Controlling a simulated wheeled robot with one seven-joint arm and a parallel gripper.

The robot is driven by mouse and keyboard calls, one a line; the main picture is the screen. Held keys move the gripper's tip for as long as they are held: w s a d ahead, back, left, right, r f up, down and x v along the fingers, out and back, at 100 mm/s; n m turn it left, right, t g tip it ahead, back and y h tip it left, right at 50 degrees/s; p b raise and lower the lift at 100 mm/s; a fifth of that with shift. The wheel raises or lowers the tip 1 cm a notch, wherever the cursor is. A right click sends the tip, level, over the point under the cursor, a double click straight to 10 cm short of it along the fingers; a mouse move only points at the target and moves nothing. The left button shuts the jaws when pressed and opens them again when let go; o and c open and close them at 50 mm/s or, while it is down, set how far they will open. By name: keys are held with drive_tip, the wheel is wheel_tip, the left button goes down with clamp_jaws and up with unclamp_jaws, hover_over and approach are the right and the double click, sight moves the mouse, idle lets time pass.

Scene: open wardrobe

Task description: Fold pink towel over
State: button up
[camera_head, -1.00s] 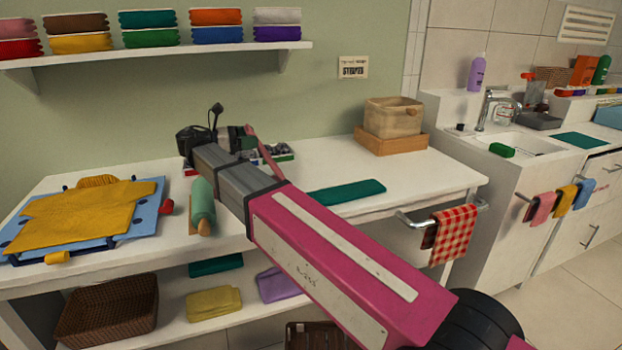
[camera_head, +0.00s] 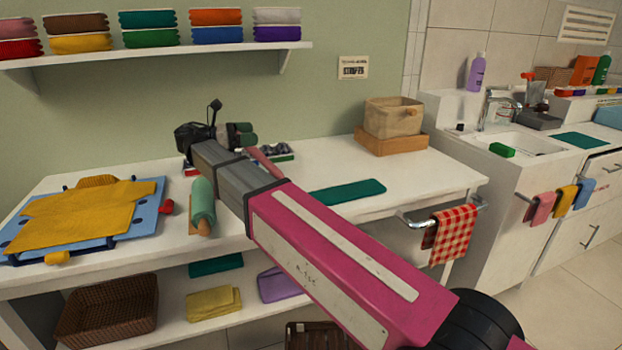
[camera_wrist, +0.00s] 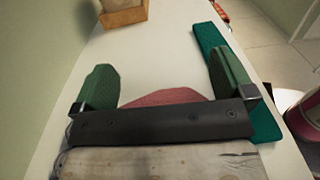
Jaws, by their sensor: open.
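The pink towel (camera_wrist: 165,97) shows in the wrist view as a rounded edge on the white table, between my fingers and partly hidden by the dark gripper bar. In the head view a narrow part of the pink towel (camera_head: 266,160) shows just behind my arm; the rest is hidden. My gripper (camera_wrist: 163,72) is open, with its two green fingers wide apart on either side of the towel and nothing between the tips. In the head view my gripper (camera_head: 250,133) is above the back of the table. I cannot tell whether the fingers touch the towel.
A flat teal towel (camera_head: 346,192) lies right of my arm. A rolling pin (camera_head: 203,203) and a blue board (camera_head: 145,215) with yellow cloth lie left. A small tray (camera_head: 277,152) is behind my arm. A basket (camera_head: 392,117) stands back right.

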wheel_tip(320, 180, up, 8)
idle(0.7)
drive_tip(key=shift+f, duration=0.1)
idle(1.2)
